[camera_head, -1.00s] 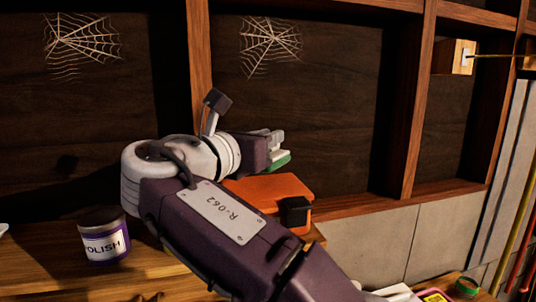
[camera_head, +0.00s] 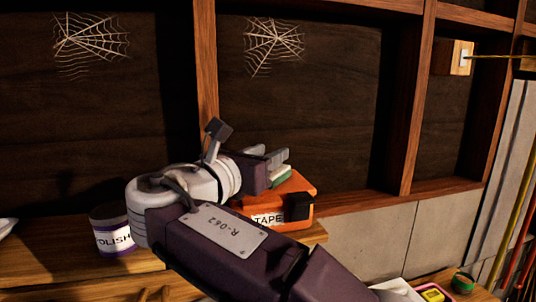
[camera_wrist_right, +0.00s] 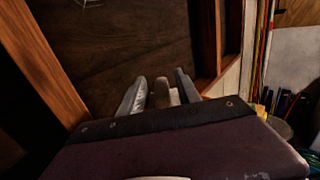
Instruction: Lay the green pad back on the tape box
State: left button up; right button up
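The orange tape box (camera_head: 296,186), labelled TAPE, stands on the wooden shelf behind my right arm, its left part hidden. The green pad (camera_head: 281,176), with a pale upper part, is at the top of the box, under my right fingers; whether it fully rests there is hard to see. My right gripper (camera_head: 268,155) is over the box with its fingers slightly apart. In the right wrist view, the right gripper (camera_wrist_right: 160,92) has its fingers on either side of a dim brownish piece, with narrow gaps visible. My left gripper is out of view.
A polish tin (camera_head: 112,238) stands on the shelf left of my right arm. The wooden back wall with upright posts (camera_head: 420,95) rises close behind the box. A tray with a yellow item (camera_head: 433,295) and a green-topped roll (camera_head: 463,283) are at the lower right.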

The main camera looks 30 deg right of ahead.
jog(key=shift+s+a+r, duration=0.1)
jog(key=shift+s, duration=0.05)
jog(key=shift+s+a+f+b, duration=0.2)
jog(key=shift+s+a+b, duration=0.05)
jog(key=shift+a+b, duration=0.2)
jog(key=b+v, duration=0.1)
jog(key=v, duration=0.1)
jog(key=shift+s+a+f, duration=0.15)
jog(key=shift+a+f, duration=0.05)
jog(key=shift+a, duration=0.15)
jog(key=b+v, duration=0.1)
jog(key=v, duration=0.6)
jog(key=shift+s+r, duration=0.2)
jog(key=shift+r, duration=0.15)
jog(key=shift+a, duration=0.2)
